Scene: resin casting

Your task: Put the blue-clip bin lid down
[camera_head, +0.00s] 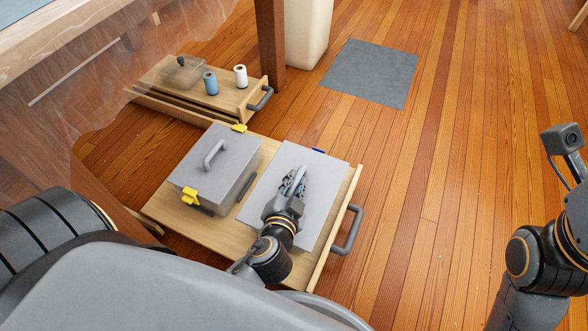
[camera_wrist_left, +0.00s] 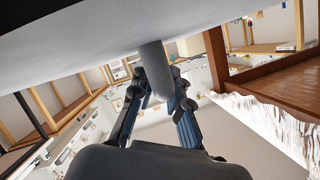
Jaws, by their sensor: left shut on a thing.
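The blue-clip bin lid (camera_head: 264,207) is a flat grey plate, seen from above in the head view. My left gripper (camera_head: 295,181) is over its middle, shut on its handle. In the left wrist view the lid's pale surface (camera_wrist_left: 90,42) fills the top, and its grey round handle (camera_wrist_left: 152,56) is between the fingers of my left gripper (camera_wrist_left: 158,82). A blue clip (camera_head: 318,150) shows at the lid's far edge. The lid hides most of what is under it; I cannot tell whether it rests on anything. My right arm shows at the right edge, its gripper out of view.
A lidded grey bin (camera_head: 226,183) with yellow clips (camera_head: 190,197) stands close to the left on the open wooden drawer (camera_head: 165,212). The drawer's grey handle (camera_head: 348,230) sticks out right. Another drawer (camera_head: 230,98) behind holds a blue and a white roll. Floor at right is clear.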

